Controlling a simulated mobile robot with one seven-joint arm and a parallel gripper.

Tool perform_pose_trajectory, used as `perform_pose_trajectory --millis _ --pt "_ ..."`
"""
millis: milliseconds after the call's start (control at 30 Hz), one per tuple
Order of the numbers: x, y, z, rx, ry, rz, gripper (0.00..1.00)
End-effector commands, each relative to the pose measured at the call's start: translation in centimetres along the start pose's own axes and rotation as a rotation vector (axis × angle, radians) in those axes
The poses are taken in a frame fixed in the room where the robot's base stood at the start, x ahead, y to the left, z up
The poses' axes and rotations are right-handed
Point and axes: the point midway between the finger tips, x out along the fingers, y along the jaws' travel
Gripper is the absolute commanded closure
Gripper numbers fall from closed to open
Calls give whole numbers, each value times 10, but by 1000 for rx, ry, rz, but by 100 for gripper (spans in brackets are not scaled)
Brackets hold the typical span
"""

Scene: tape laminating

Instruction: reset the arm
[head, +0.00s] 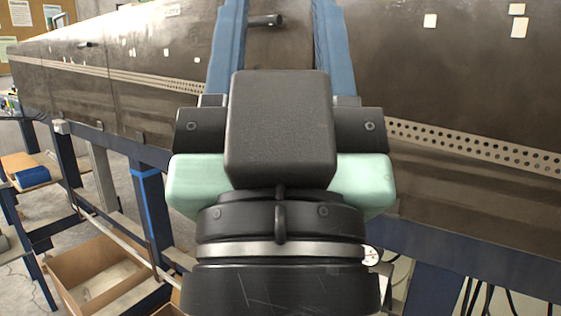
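My gripper (281,30) fills the middle of the head view, seen from behind, with its black and pale green body in front. Two long blue fingers reach up from it and stand wide apart. Their tips run out at the top edge of the picture. Only the dark panel surface and a short dark rod (265,20) show between them. The rod does not visibly touch both fingers. My gripper looks empty.
A long dark panel (450,75) with a perforated strip crosses behind my gripper. It rests on a blue frame (155,215). An open cardboard box (100,270) stands on the floor at lower left. Cables hang at lower right.

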Motion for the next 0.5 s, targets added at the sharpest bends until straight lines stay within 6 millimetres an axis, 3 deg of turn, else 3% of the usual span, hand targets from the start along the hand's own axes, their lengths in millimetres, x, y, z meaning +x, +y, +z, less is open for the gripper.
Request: perform_pose_trajectory --millis 33,500 --pt "23 0 -22 0 -1 0 52" --pt "124 0 -117 0 -2 -1 52"
